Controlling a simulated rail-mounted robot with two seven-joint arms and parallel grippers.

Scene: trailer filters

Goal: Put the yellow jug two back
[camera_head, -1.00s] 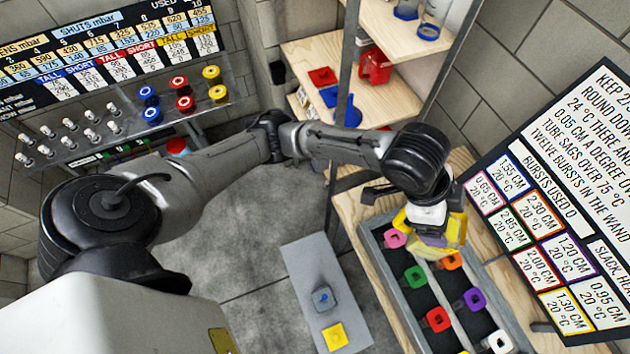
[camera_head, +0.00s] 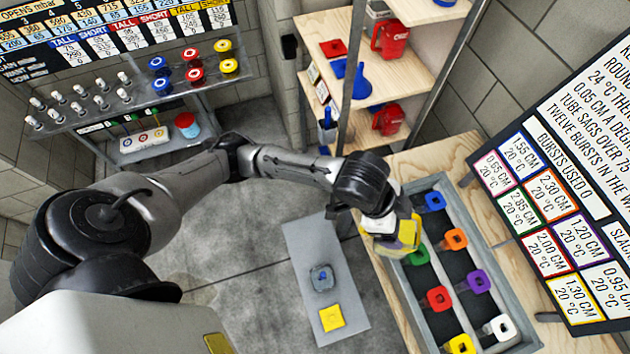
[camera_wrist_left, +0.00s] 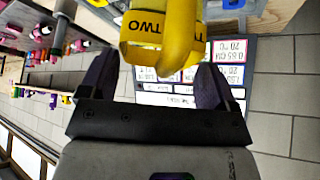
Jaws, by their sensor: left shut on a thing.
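The yellow jug (camera_head: 408,234) is in my left gripper (camera_head: 393,226), over the left edge of the grey tray on the wooden bench. In the left wrist view the yellow jug (camera_wrist_left: 163,38) shows the word TWO, and the fingers of my left gripper (camera_wrist_left: 156,78) are on either side of it. The jug's far side is hidden. My right gripper is not in view.
The grey tray (camera_head: 520,318) holds several coloured pieces. A wooden shelf unit (camera_head: 412,72) bears red jugs (camera_head: 390,38) and a blue funnel-like piece (camera_head: 356,85). A grey panel (camera_head: 308,248) below bears a yellow square (camera_head: 331,317). A lettered board (camera_head: 560,200) stands right.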

